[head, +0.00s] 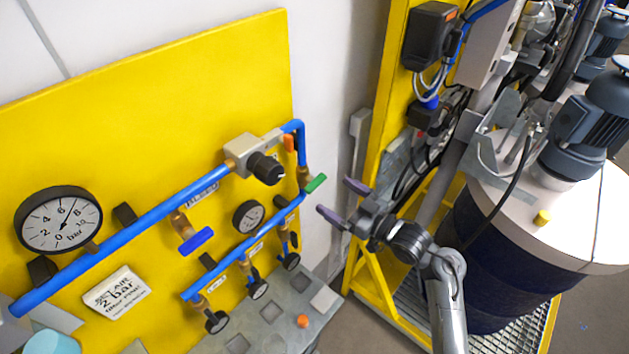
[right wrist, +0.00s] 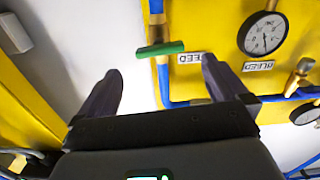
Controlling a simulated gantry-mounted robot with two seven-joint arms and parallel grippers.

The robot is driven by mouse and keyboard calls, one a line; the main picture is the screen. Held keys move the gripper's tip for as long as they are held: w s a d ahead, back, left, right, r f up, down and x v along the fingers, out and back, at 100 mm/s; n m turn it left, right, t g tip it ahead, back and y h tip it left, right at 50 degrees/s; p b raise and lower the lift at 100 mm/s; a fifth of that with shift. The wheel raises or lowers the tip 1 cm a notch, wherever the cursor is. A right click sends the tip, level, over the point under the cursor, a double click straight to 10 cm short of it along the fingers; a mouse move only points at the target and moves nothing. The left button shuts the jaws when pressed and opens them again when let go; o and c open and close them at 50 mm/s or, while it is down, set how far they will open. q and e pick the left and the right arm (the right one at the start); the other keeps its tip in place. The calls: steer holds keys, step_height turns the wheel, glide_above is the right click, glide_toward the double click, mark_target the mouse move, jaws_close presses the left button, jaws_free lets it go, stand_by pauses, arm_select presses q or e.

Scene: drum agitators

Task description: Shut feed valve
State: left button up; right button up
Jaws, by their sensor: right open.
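A valve with a green lever handle (head: 316,183) sits on the blue pipe at the right edge of the yellow panel. In the right wrist view the green handle (right wrist: 160,49) lies crosswise over the vertical blue pipe. A white label (right wrist: 192,58) beside it ends in "EED"; its start is hard to read. My right gripper (head: 343,202) is open and empty, to the right of the handle and apart from it. In the right wrist view its two fingers (right wrist: 160,75) stand either side of the pipe, below the handle. My left gripper is not in view.
The yellow panel (head: 150,70) also carries a blue-handled valve (head: 196,240), an orange handle (head: 289,143), a black-knobbed regulator (head: 265,168) and gauges. A grey shelf (head: 265,330) lies below.

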mark_target(319, 185)
steer(key=p+x, duration=0.1)
steer(key=x, duration=0.4)
steer(key=shift+w+a+r, duration=0.1)
steer(key=shift+w+a, duration=0.1)
steer(key=shift+a, duration=0.05)
steer(key=shift+x, duration=1.15)
steer(key=shift+c, duration=0.5)
